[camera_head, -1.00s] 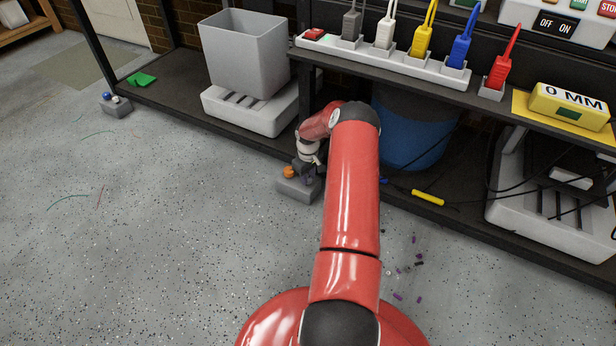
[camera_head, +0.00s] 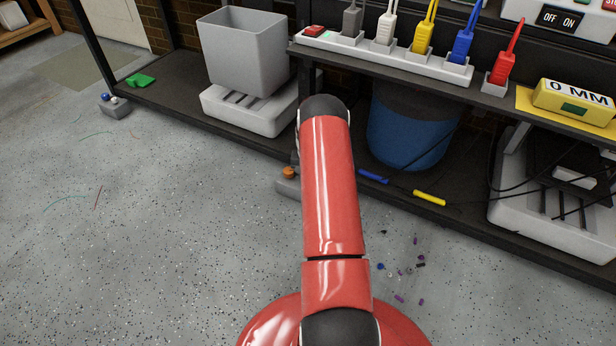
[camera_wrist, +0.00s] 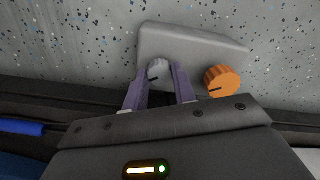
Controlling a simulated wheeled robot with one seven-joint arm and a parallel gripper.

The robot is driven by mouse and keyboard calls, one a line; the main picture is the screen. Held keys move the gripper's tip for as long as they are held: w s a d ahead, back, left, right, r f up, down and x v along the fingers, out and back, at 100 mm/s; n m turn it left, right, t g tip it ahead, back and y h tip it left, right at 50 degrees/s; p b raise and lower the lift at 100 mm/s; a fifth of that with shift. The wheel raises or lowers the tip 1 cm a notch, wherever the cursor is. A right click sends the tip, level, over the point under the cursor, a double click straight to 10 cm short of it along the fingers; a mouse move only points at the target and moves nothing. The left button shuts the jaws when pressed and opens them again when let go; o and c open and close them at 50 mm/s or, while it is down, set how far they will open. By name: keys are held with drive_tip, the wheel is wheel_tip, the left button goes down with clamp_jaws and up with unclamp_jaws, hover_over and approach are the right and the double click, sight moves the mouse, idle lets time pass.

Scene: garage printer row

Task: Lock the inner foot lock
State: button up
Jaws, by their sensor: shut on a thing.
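A grey foot block (camera_wrist: 205,47) with two knobs fills the upper middle of the wrist view. A pale grey knob (camera_wrist: 158,70) with a dark index line sits between the two purple fingers of my gripper (camera_wrist: 160,82), which is shut on it. An orange knob (camera_wrist: 222,81) with a dark line stands to the right, apart from the fingers. In the head view, the foot block (camera_head: 287,187) and orange knob (camera_head: 289,173) show just left of my red arm. The grey knob and my gripper are hidden there behind the arm.
A dark lower shelf (camera_head: 250,144) runs along the rack behind the block. It carries a blue bin (camera_head: 408,135) and a grey bin (camera_head: 243,52). Another foot block (camera_head: 116,106) with a blue knob stands far left. The floor at left is mostly clear.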

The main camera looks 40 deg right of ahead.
drive_tip(key=m, duration=0.6)
drive_tip(key=shift+m, duration=0.3)
idle(0.4)
drive_tip(key=o, duration=1)
wheel_tip(320, 180, up, 8)
drive_tip(key=shift+f+p, duration=0.1)
drive_tip(key=shift+p, duration=0.6)
